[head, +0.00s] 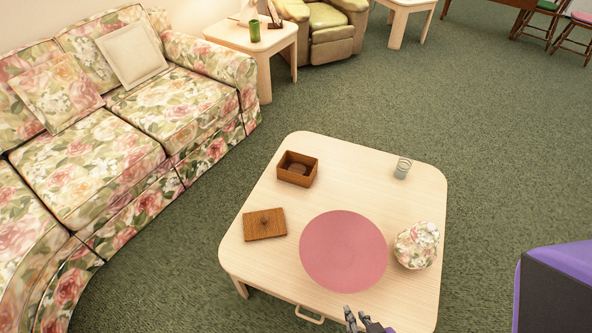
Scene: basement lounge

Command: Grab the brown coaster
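A brown square flat piece (265,223) with a small dark mark at its middle lies on the pale wooden table (405,182), near its left edge. An open brown box (297,169) stands behind it, with a round dark brown disc (299,168) inside. I cannot tell for sure which of these is the coaster; the disc looks round like one, and the square piece could be a lid. My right gripper (357,313) is at the bottom edge of the view, at the table's front side. Its fingertips are apart with nothing between them. My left gripper is out of view.
A large pink round mat (343,251) covers the middle front of the table. A floral rounded object (416,246) sits right of it, and a clear glass (402,168) stands at the back right. A floral sofa (122,130) is at left.

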